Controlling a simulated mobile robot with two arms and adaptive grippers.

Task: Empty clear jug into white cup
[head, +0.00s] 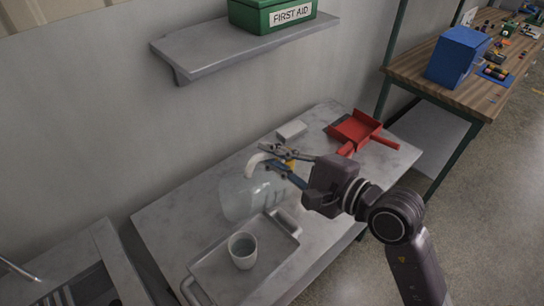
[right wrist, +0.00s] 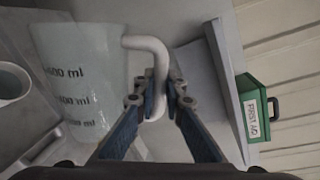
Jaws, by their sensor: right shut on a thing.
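The clear jug (head: 240,197) is above or beside the back left of the tray in the head view; I cannot tell if its base touches anything. It looks tilted there, but I cannot tell how far. My right gripper (head: 283,168) is shut on its white handle, which shows between the fingers in the right wrist view (right wrist: 150,43). Dark ml marks show on the jug's wall (right wrist: 82,80); its contents are unclear. The white cup (head: 242,262) stands upright on the tray, in front of the jug, and shows at the wrist view's left edge (right wrist: 10,83). My left gripper is not in view.
The grey tray (head: 282,252) with raised handles lies on the grey table (head: 165,215). A red dustpan (head: 355,128) and a small white block (head: 291,129) lie behind my gripper. A shelf (head: 215,55) with a green first aid box (head: 270,14) hangs above.

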